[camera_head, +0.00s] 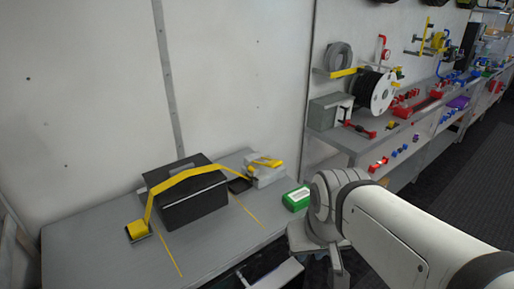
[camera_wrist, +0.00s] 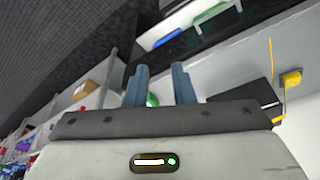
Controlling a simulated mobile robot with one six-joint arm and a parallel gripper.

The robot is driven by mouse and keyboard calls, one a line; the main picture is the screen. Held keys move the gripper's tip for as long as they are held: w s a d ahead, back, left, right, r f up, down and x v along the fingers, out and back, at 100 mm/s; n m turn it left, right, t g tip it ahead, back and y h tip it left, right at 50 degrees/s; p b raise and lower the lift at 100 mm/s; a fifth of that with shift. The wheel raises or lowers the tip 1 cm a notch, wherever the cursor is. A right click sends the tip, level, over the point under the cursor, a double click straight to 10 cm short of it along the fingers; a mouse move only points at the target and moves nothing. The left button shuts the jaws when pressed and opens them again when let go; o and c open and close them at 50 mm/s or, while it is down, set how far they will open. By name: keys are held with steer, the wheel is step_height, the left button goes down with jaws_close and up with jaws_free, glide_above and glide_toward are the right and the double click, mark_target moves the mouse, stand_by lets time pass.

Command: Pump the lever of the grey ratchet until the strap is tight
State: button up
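The grey ratchet (camera_head: 268,176) sits at the back right of the grey table, with a yellow piece (camera_head: 264,162) on top; I cannot make out its lever clearly. The yellow strap (camera_head: 186,175) runs from a yellow block (camera_head: 137,230) at the left, over a black case (camera_head: 193,205), towards the ratchet. It looks bowed over the case; I cannot tell how slack it is. My gripper (camera_wrist: 160,82) shows in the wrist view with two blue-grey fingers apart and nothing between them. It is away from the ratchet. In the head view, my arm stands right of the table.
A green box (camera_head: 296,199) lies at the table's right edge, near my arm. A small black piece (camera_head: 239,185) lies between case and ratchet. Thin yellow lines mark the table. A workbench (camera_head: 352,140) with a cable reel (camera_head: 375,91) stands behind at the right.

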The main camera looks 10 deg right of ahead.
jaws_close()
stand_by(0.9)
